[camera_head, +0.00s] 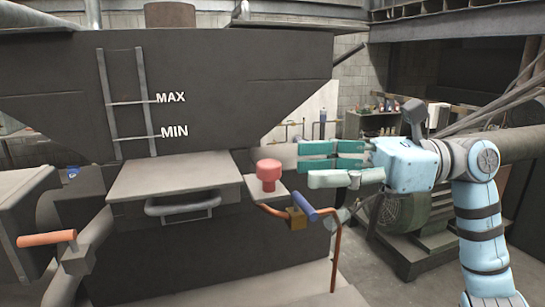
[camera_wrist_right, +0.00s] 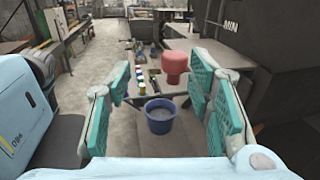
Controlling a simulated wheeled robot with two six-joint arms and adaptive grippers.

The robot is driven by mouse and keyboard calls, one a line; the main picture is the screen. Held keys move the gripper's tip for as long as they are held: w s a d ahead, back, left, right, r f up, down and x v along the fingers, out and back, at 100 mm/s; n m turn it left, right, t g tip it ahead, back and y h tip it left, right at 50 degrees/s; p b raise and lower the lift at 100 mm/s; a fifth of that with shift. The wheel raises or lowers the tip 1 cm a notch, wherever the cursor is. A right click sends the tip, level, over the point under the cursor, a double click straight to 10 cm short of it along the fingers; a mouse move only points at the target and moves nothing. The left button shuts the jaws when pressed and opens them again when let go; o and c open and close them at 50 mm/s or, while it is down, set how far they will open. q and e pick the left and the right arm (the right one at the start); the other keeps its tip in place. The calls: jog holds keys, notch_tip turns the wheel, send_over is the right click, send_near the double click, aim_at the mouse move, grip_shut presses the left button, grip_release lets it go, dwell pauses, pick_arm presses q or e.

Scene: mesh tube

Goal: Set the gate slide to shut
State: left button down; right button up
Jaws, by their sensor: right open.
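A red knob (camera_head: 268,172) stands upright on a flat grey plate (camera_head: 262,191) that sticks out at the right of the hopper's lower part; this appears to be the gate slide. My right gripper (camera_head: 303,158) comes in from the right, open and empty, its teal-padded fingers pointing left, with tips just right of the knob in the picture. In the right wrist view, the red knob (camera_wrist_right: 174,67) shows ahead, beyond and right of centre between the open fingers (camera_wrist_right: 162,85). No contact shows. My left gripper is not in view.
The dark hopper (camera_head: 230,80) carries MAX and MIN marks. Below it is a grey box with a bar handle (camera_head: 183,206). A blue-handled valve (camera_head: 305,206) on a copper pipe stands close below the gripper. An orange handle (camera_head: 47,239) is at left.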

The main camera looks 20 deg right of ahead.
aim_at(268, 162)
jog(key=a, duration=0.1)
jog(key=w+a, duration=0.1)
jog(key=a, duration=0.1)
jog(key=w+a, duration=0.1)
jog(key=shift+a+p, duration=0.35)
jog(key=shift+p, duration=0.05)
jog(key=shift+w+a+f, duration=0.3)
jog(key=shift+w+a, duration=0.6)
jog(key=shift+w, duration=0.05)
jog(key=shift+s, duration=0.1)
jog(key=shift+s+r, duration=0.1)
jog(key=shift+s, duration=0.5)
jog(key=shift+c, duration=1.2)
jog(key=c, duration=0.3)
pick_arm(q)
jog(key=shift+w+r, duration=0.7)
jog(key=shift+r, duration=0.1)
pick_arm(e)
jog(key=shift+w, duration=0.25)
grip_shut()
